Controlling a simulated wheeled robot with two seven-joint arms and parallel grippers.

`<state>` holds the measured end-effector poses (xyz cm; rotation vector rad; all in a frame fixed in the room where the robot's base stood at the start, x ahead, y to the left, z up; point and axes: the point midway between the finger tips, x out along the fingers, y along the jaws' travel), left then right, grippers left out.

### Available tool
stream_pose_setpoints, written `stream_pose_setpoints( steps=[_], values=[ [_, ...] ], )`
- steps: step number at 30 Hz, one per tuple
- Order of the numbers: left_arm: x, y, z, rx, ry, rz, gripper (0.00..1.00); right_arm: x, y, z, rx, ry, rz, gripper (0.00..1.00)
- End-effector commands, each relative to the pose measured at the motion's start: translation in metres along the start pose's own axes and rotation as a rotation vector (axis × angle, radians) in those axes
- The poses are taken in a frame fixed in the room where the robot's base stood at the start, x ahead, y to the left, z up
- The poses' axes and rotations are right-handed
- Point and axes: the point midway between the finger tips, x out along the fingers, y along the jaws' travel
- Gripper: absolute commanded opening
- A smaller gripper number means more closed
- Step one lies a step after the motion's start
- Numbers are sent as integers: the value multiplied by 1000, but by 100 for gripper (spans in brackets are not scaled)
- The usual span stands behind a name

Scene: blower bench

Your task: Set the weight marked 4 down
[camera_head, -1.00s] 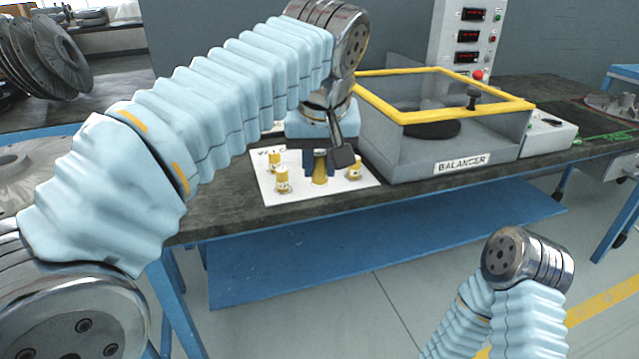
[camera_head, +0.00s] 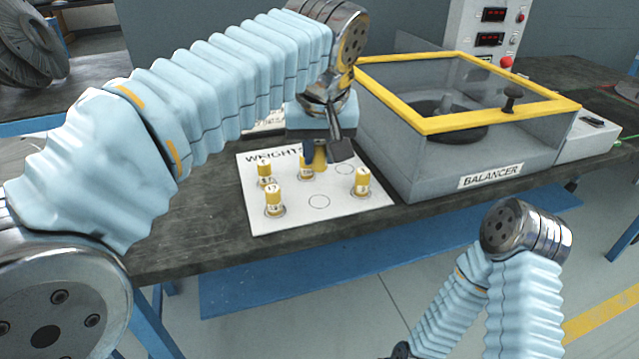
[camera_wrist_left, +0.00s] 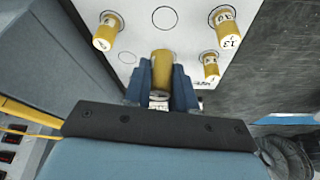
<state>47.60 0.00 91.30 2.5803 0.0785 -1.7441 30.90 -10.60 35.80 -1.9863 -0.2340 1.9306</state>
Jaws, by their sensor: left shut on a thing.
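My left gripper (camera_head: 316,152) is shut on a yellow weight (camera_head: 320,159) above the back part of the white weights board (camera_head: 290,222). In the left wrist view the held weight (camera_wrist_left: 161,70) sits between the blue fingers (camera_wrist_left: 161,85); I cannot read its number or tell whether it touches the board. My right gripper is out of view.
The board has an empty printed circle at the front (camera_head: 319,201) and another at back right (camera_head: 345,170). The grey balancer (camera_head: 440,165) with its yellow-framed lid stands close to the right. The dark bench (camera_head: 190,222) is clear left of the board.

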Motion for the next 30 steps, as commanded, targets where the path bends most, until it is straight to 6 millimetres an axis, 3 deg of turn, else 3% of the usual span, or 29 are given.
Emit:
stream_pose_setpoints(
  steps=[13, 25, 26, 30],
  values=[
    [60, 0, 24, 1, -1, -1, 0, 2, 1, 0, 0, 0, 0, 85],
    [68, 0, 27, 0, 0, 0, 0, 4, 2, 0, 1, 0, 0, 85],
    [68, 0, 27, 0, 1, 0, 27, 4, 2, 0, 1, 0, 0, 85],
    [67, 0, 27, 0, 1, 0, 48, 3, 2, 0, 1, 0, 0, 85]
  ],
)
